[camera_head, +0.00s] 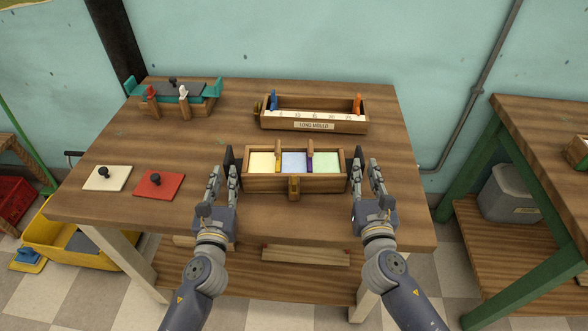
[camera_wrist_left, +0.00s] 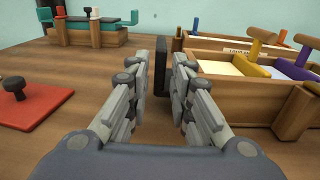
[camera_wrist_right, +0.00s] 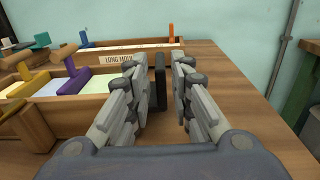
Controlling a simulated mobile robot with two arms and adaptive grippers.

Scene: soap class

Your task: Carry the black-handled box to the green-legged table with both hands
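The black-handled box (camera_head: 258,184) is a wooden box on the near middle of the wooden table, with yellow, blue and green compartments. It has an upright black handle at each end, the left handle (camera_wrist_left: 161,62) and the right handle (camera_wrist_right: 160,80). My left gripper (camera_head: 225,172) is open at the left handle, my right gripper (camera_head: 367,168) open at the right handle. In each wrist view the handle shows in the gap between the fingers; I cannot tell how deep it sits. The green-legged table (camera_head: 519,148) stands at the right.
Behind the box is a long mould (camera_head: 345,124). A teal-ended rack (camera_head: 193,107) stands back left. A cream plate (camera_head: 118,181) and a red plate (camera_head: 170,188) lie at left. A floor gap separates the tables. A wooden block (camera_head: 579,150) sits on the green-legged table.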

